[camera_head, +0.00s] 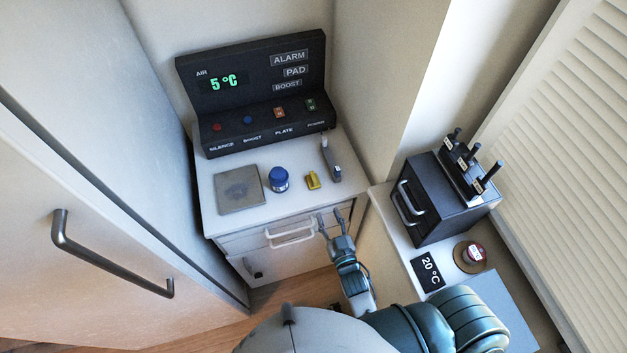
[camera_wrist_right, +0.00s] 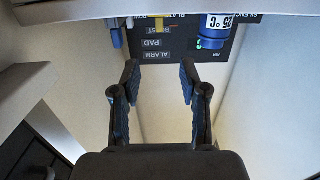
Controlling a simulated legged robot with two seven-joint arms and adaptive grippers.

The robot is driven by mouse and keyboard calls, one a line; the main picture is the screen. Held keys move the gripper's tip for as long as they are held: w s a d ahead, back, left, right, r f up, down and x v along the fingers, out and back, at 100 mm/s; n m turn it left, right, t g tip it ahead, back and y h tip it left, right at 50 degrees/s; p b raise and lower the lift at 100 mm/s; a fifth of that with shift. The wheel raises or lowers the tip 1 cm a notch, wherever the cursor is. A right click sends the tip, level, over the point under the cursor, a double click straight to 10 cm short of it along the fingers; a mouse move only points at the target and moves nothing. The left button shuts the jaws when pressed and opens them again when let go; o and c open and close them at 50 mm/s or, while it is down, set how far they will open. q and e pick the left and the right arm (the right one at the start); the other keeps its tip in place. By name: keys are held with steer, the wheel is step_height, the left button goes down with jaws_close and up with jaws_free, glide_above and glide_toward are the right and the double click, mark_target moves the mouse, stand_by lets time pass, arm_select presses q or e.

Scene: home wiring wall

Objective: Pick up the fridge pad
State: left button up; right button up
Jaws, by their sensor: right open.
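No object is labelled as the fridge pad, so I cannot tell for sure which it is. A flat grey square plate (camera_head: 239,189) lies on the left of the white counter. A blue-capped jar (camera_head: 279,180) stands to its right, and in the right wrist view the blue jar (camera_wrist_right: 213,30) bears a "05 °C" label. A small yellow block (camera_head: 313,180) lies right of the jar. My right gripper (camera_head: 329,217) is open and empty before the cabinet's drawer front, apart from these objects. Its spread fingers (camera_wrist_right: 160,68) show in the wrist view. My left gripper is out of view.
A black console (camera_head: 255,95) reading 5 °C stands behind the counter. A drawer handle (camera_head: 290,233) juts out near my right gripper.

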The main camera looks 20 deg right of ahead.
mark_target(315, 183)
steer(key=w, duration=1)
steer(key=shift+w+a+f+p, duration=0.3)
steer(key=shift+w+a+p, duration=0.05)
steer(key=shift+a, duration=0.05)
steer(key=w, duration=0.5)
steer(key=shift+w+d+f, duration=0.15)
steer(key=shift+w+f, duration=0.1)
steer(key=shift+w, duration=0.1)
steer(key=shift+s+r, duration=0.1)
jaws_close()
